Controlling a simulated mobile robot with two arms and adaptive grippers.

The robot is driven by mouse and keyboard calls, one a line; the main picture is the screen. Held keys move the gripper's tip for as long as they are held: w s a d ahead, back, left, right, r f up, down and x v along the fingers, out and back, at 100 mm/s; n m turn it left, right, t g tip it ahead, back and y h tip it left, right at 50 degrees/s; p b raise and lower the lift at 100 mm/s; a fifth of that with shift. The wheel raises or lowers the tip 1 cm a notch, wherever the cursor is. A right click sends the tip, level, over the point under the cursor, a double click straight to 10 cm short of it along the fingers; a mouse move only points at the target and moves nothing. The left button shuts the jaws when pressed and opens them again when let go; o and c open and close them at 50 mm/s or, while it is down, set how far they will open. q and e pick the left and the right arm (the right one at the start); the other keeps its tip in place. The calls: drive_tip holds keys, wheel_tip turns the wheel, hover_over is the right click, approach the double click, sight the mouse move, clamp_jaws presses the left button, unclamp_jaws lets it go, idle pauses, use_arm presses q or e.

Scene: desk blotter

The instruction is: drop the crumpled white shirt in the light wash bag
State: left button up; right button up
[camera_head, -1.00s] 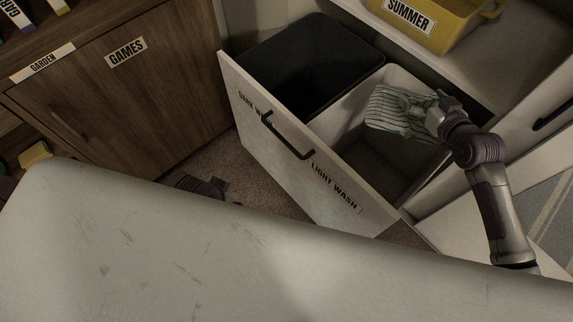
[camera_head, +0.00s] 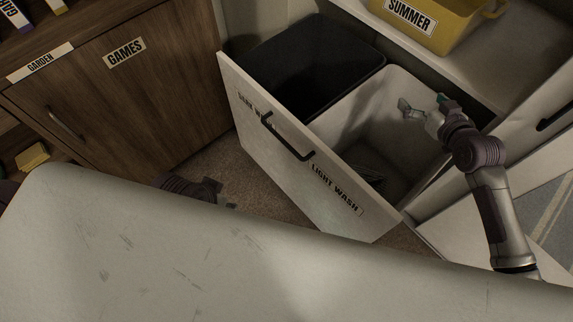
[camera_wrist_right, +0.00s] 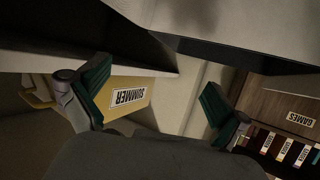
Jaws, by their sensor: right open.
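The white shirt with dark stripes (camera_head: 370,173) lies crumpled low inside the light wash bag (camera_head: 388,135), the pale right compartment of the pulled-out drawer. Only part of it shows, as the drawer front hides the rest. My right gripper (camera_head: 421,107) is open and empty above the back right part of that bag, apart from the shirt. Its two spread fingers also show in the right wrist view (camera_wrist_right: 155,88), with nothing between them. My left gripper (camera_head: 222,192) is low beyond the pale surface's edge, partly hidden, and too dark to tell its opening.
The dark wash bag (camera_head: 310,65) is beside the light one. The drawer front (camera_head: 285,165) carries a dark handle. A yellow SUMMER box (camera_head: 425,25) stands on the shelf behind. A wooden GAMES cabinet (camera_head: 120,90) is left, and a pale surface (camera_head: 250,270) fills the foreground.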

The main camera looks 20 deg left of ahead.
drive_tip(key=shift+s+d, duration=0.1)
drive_tip(key=v, duration=1.1)
drive_tip(key=shift+s+r, duration=0.25)
drive_tip(key=shift+s, duration=0.1)
